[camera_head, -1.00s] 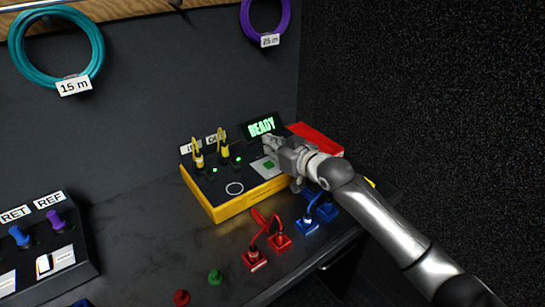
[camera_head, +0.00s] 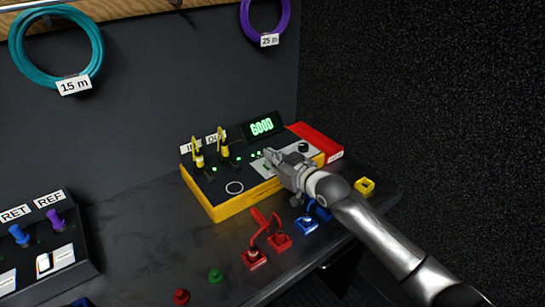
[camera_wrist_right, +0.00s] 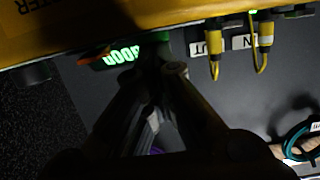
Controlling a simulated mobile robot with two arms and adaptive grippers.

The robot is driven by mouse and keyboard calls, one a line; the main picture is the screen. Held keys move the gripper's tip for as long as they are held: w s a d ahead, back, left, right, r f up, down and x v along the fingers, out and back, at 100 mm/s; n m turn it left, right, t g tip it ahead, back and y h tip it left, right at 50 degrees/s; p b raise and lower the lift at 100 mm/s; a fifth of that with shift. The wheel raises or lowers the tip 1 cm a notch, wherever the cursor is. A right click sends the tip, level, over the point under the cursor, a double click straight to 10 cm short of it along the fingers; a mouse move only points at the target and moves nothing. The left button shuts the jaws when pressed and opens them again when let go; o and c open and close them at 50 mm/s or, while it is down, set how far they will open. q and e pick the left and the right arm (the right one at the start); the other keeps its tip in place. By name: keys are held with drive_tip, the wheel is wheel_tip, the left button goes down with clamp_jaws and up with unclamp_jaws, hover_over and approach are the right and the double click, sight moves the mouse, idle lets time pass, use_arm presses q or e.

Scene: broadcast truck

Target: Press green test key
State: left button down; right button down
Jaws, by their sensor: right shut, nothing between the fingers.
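The gripper hides the green test key in the head view. In the right wrist view, a dark green piece (camera_wrist_right: 165,44), likely the key, shows right by the closed fingertips (camera_wrist_right: 162,72). I cannot tell whether they touch. My left gripper is out of view.
Two yellow plugs (camera_head: 198,158) with looped leads stand on the tester's left. Red connectors (camera_head: 279,240), blue connectors (camera_head: 307,224) and a yellow one (camera_head: 364,186) lie along the bench front. A dark panel (camera_head: 35,250) stands at left. A dark wall rises at right.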

drive_tip(key=shift+s+f, duration=0.15)
drive_tip(key=shift+f, duration=0.55)
drive_tip(key=shift+r+p, duration=0.45)
wheel_tip(320, 180, up, 4)
drive_tip(key=p, duration=0.3)
drive_tip(key=shift+d+r, duration=0.15)
drive_tip(key=shift+r, duration=0.05)
drive_tip(key=v, duration=0.9)
drive_tip(key=shift+s+r, duration=0.2)
drive_tip(key=shift+s, duration=0.05)
